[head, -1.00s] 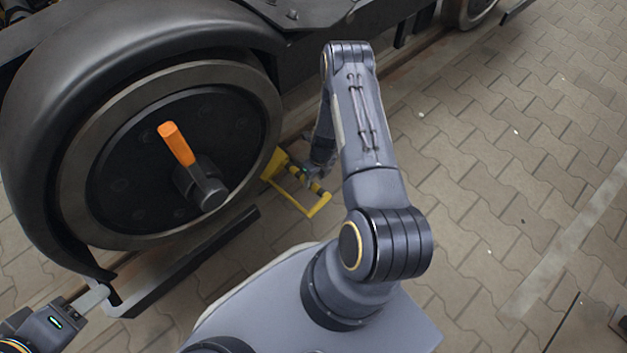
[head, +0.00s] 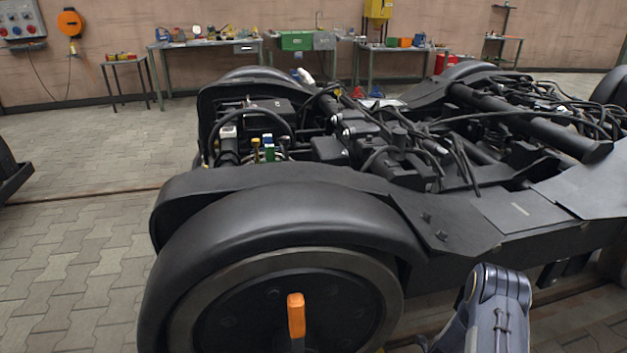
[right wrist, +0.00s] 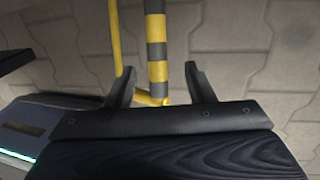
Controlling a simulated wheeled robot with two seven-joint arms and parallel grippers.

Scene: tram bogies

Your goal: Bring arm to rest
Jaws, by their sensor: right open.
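My right arm (head: 490,315) shows at the bottom right of the head view, in front of the bogie (head: 300,210). Its gripper is below that picture. In the right wrist view my right gripper (right wrist: 160,80) is open, its two fingers apart. A yellow bar with dark bands (right wrist: 156,50) runs between the fingers without both fingers closing on it. A thinner yellow rod (right wrist: 117,40) lies at the left finger. Whether either finger touches the yellow part cannot be told. My left gripper is not in view.
The bogie wheel (head: 270,310) with an orange-ended lever (head: 296,315) is close in front. Workbenches (head: 210,45) with tools line the back wall. A small table (head: 125,60) stands at the back left. Paved floor (head: 70,250) at the left is clear.

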